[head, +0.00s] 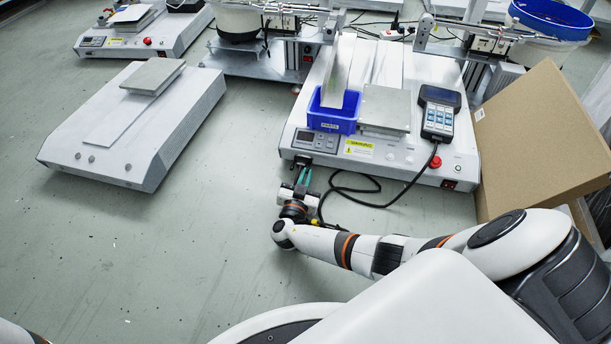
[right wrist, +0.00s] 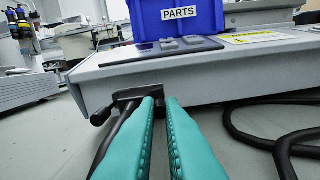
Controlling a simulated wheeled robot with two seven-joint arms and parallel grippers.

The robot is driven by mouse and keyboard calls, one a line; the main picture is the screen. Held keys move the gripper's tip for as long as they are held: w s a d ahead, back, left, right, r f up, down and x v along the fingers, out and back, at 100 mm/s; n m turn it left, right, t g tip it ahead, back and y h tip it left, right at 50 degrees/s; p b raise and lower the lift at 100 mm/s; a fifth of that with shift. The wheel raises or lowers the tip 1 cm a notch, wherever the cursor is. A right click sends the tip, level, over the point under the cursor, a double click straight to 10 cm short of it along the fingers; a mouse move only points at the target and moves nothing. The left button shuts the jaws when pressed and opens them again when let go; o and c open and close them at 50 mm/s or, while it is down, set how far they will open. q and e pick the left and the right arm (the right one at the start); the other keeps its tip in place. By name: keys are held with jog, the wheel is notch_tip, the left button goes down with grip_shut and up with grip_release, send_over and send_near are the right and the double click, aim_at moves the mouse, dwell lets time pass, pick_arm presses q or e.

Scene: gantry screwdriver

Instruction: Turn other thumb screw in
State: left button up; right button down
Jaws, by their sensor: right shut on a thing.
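A black cable connector (right wrist: 126,96) is at the front face of the white screwdriver machine (head: 410,165), at its lower left. One black thumb screw (right wrist: 101,115) sticks out at the connector's left side in the right wrist view. My right gripper (head: 303,174) reaches the connector from the front. Its teal fingers (right wrist: 160,99) are shut at the connector's right side, where the other thumb screw is hidden between or behind the tips. I cannot see how far either screw is in. My left gripper is not in view.
A blue PARTS bin (head: 335,112) and a handheld controller (head: 439,110) sit on the machine. A black cable (head: 375,205) loops over the floor surface right of my gripper. A cardboard box (head: 535,140) stands at the right.

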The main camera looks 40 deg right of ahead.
jog(key=shift+m, duration=0.8)
jog(key=c, duration=1.5)
grip_release()
jog(key=shift+s, duration=0.1)
